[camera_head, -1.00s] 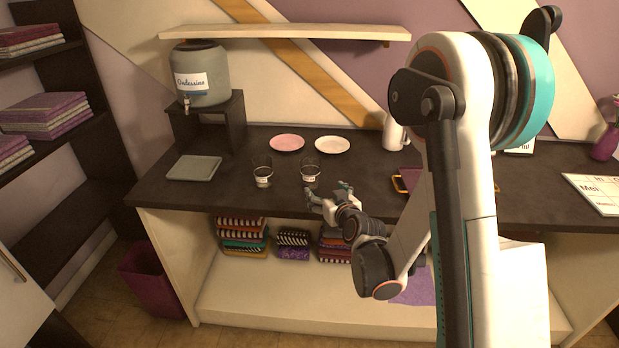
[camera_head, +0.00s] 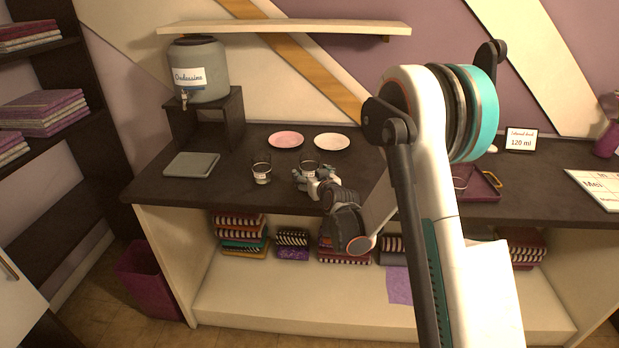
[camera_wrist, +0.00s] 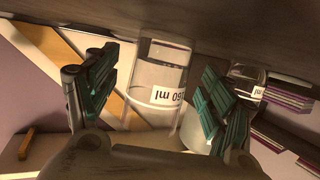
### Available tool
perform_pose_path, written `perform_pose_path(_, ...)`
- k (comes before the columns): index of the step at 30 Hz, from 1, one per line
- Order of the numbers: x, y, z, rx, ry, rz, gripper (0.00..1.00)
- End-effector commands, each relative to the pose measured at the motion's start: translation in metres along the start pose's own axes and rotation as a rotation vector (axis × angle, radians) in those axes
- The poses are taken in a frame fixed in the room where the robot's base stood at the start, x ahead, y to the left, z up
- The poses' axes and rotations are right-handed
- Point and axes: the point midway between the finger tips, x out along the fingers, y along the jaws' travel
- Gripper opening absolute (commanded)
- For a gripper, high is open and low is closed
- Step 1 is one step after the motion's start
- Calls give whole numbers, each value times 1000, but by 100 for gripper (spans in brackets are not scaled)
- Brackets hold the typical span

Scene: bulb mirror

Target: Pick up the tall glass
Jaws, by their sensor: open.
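Two clear glasses with white labels stand on the dark counter. The right glass (camera_head: 309,161) is partly hidden by my gripper (camera_head: 311,178), which is at its front. In the wrist view, which looks turned over, this glass (camera_wrist: 158,72) shows between the two teal-padded fingers of my open gripper (camera_wrist: 160,88). Its label reads upside down, ending in "60 ml". I cannot tell whether the pads touch it. The left glass (camera_head: 261,171) stands apart from the gripper; in the wrist view the other glass (camera_wrist: 246,76) shows partly behind the right finger. I cannot tell clearly which is taller.
A pink plate (camera_head: 286,140) and a white plate (camera_head: 332,142) lie behind the glasses. A grey mat (camera_head: 191,165) and a dispenser (camera_head: 201,75) on a dark stand (camera_head: 228,120) are at left. A purple tray (camera_head: 480,185) with yellow handles is at right.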

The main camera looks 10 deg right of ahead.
Motion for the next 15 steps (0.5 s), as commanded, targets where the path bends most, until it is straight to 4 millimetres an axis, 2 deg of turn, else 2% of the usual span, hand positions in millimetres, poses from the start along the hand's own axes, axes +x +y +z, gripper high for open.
perform_pose_path(3, 9, 0, 1, 0, 0, 0, 75)
perform_pose_path(10, 10, 0, 0, 0, 0, 0, 75)
perform_pose_path(11, 10, 0, 0, 0, 0, 0, 71)
perform_pose_path(15, 9, 0, 0, 0, 0, 0, 39)
